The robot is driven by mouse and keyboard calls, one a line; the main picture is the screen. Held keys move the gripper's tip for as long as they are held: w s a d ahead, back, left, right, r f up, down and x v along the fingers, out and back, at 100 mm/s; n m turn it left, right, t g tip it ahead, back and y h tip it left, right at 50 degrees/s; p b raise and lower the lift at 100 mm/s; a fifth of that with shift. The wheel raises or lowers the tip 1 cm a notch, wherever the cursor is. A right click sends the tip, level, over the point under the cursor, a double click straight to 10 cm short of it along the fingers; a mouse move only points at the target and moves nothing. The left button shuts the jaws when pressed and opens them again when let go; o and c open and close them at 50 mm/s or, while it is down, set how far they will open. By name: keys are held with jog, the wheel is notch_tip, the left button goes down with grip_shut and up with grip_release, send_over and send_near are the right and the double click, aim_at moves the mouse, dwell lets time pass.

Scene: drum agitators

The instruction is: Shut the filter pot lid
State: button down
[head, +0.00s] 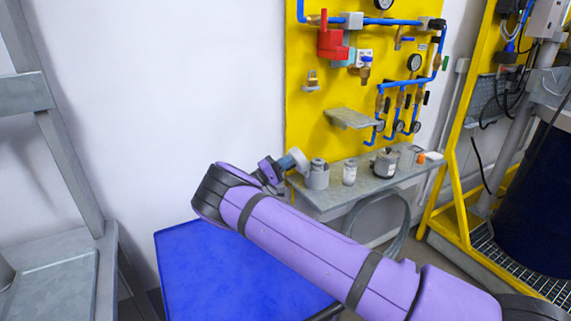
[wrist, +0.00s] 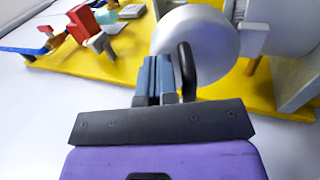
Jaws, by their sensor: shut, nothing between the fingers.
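The filter pot (head: 317,176) is a small grey cylinder at the left end of the wall shelf. Its round pale lid (head: 300,158) stands raised on edge at the pot's left side, so the pot is open. In the wrist view the lid (wrist: 215,40) is a large silver disc with a black curved handle (wrist: 188,72). My gripper (wrist: 160,62) has its blue fingers together and empty, just left of the handle and in front of the lid. In the head view my gripper (head: 287,163) is at the lid's left. Contact with the lid or handle cannot be told.
The grey shelf (head: 345,188) also bears a small white jar (head: 349,172), a dark-banded canister (head: 385,164) and an orange-capped item (head: 421,158). A yellow panel (head: 300,110) with gauges, blue pipes and a small ledge (head: 352,118) rises behind. A blue tabletop (head: 190,260) lies below my arm.

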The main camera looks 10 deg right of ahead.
jog(key=shift+w+d+r+g+y, duration=0.1)
jog(key=shift+d+r+g+y, duration=0.1)
jog(key=shift+d+r+y, duration=0.3)
jog(key=shift+w+d+r+g+y, duration=0.1)
jog(key=shift+d+r+g+y, duration=0.15)
jog(key=shift+r+y, duration=0.4)
jog(key=w+d+g+y, duration=0.1)
jog(key=d+y, duration=0.3)
jog(key=y, duration=0.1)
jog(key=w+d+g+y, duration=0.1)
jog(key=d+y, duration=0.4)
jog(key=w+d+g+y, duration=0.1)
jog(key=d+g+y, duration=0.1)
jog(key=d+y, duration=0.3)
jog(key=shift+w+r, duration=0.35)
jog(key=shift+w+d+f+g+y, duration=0.25)
jog(key=shift+d+f+y, duration=0.5)
jog(key=shift+y, duration=0.35)
jog(key=shift+w+d+f+g+y, duration=0.2)
jog(key=shift+d+f+y, duration=0.4)
jog(key=shift+f+y, duration=0.35)
jog(key=shift+s, duration=0.1)
